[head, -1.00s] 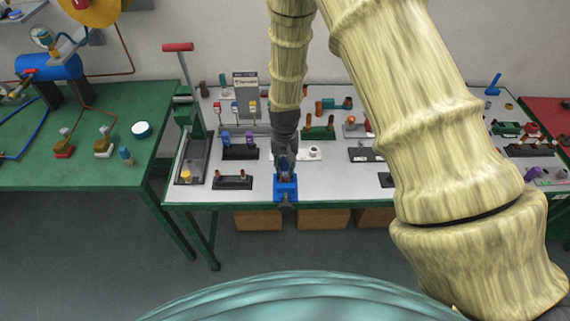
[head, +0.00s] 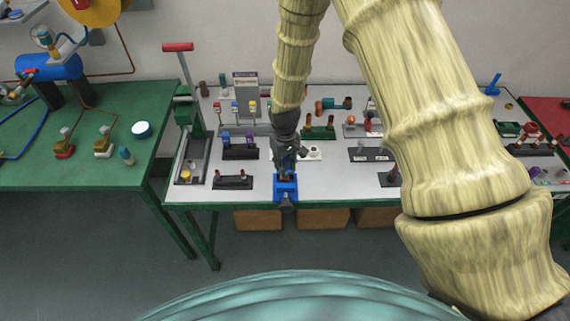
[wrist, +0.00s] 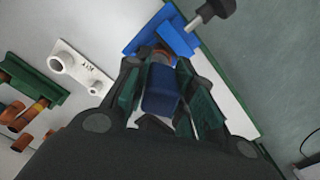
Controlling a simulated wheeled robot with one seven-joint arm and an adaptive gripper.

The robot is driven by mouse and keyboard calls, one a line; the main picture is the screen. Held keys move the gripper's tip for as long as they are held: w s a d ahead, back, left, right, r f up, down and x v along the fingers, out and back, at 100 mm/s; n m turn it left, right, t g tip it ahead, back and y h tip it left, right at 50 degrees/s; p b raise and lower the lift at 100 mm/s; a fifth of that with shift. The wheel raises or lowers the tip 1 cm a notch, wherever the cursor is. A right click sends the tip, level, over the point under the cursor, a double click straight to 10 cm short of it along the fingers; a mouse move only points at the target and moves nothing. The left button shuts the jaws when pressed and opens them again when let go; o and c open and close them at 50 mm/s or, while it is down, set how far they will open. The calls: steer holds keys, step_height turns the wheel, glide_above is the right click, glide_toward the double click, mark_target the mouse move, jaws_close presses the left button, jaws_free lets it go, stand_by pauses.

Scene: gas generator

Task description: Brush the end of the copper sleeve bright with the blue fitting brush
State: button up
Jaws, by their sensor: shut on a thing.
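My gripper (head: 287,165) is above the blue vise (head: 286,189) at the front edge of the white-topped bench. In the wrist view my gripper (wrist: 160,88) is shut on a blue block-shaped handle, the blue fitting brush (wrist: 161,103). The far end of the brush points at the blue vise (wrist: 178,36). A small copper-coloured ring, seemingly the copper sleeve (wrist: 163,56), shows just past the brush at the vise. Whether the brush touches the sleeve or sits over it I cannot tell. The bristles are hidden.
A white holder (wrist: 80,64) stands close beside the vise. A black rack with copper pieces (head: 233,181) is left of the vise. A green rack of copper fittings (wrist: 28,95) is farther off. The vise's black-knobbed handle (wrist: 214,17) sticks out over the bench edge.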

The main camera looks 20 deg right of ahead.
mark_target(285, 158)
steer(key=shift+r+p, duration=1.2)
steer(key=shift+r, duration=1.25)
